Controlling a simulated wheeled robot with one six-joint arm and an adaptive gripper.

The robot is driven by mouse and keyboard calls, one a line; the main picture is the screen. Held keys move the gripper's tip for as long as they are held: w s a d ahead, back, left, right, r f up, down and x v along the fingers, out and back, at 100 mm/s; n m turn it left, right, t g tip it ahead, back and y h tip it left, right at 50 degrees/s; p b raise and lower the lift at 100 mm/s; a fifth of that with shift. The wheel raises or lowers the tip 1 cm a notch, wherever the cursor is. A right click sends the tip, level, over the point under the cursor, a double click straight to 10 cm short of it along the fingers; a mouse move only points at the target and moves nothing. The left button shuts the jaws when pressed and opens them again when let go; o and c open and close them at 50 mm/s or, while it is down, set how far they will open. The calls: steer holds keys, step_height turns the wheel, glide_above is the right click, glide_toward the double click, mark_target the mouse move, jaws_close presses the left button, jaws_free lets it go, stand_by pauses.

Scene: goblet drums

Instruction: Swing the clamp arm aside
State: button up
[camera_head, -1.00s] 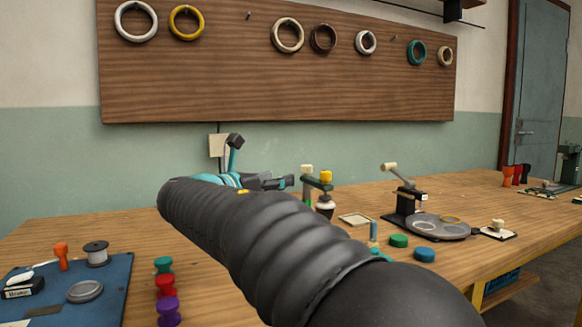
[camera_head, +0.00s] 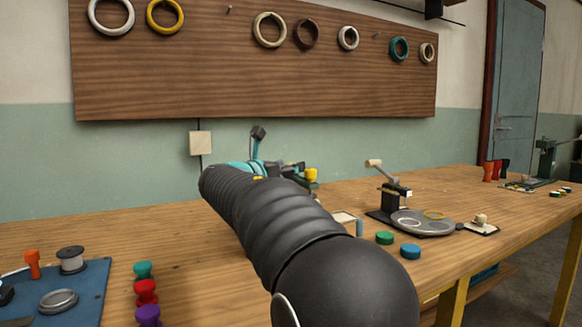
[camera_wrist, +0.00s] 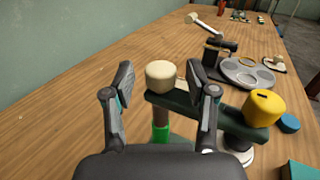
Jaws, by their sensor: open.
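The clamp arm (camera_wrist: 205,115) is a dark green bar on an upright post with a green sleeve (camera_wrist: 160,130). It carries a cream knob (camera_wrist: 162,75) at its left end and a yellow knob (camera_wrist: 264,107) at its right end. A pale round part (camera_wrist: 240,155) shows partly below the yellow end. My gripper (camera_wrist: 160,82) is open, its fingers left and right of the cream knob in the picture; I cannot tell whether they touch it. In the head view my gripper (camera_head: 290,168) is beside the yellow knob (camera_head: 311,175), and my arm hides most of the clamp.
A black lever press (camera_head: 390,195) with a grey round plate (camera_head: 430,229) stands to the right. A green disc (camera_head: 385,237) and a blue disc (camera_head: 410,251) lie before it. The bench left of the clamp is clear.

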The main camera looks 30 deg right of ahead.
steer(key=shift+w+d, duration=0.35)
steer(key=shift+d, duration=0.3)
jaws_close()
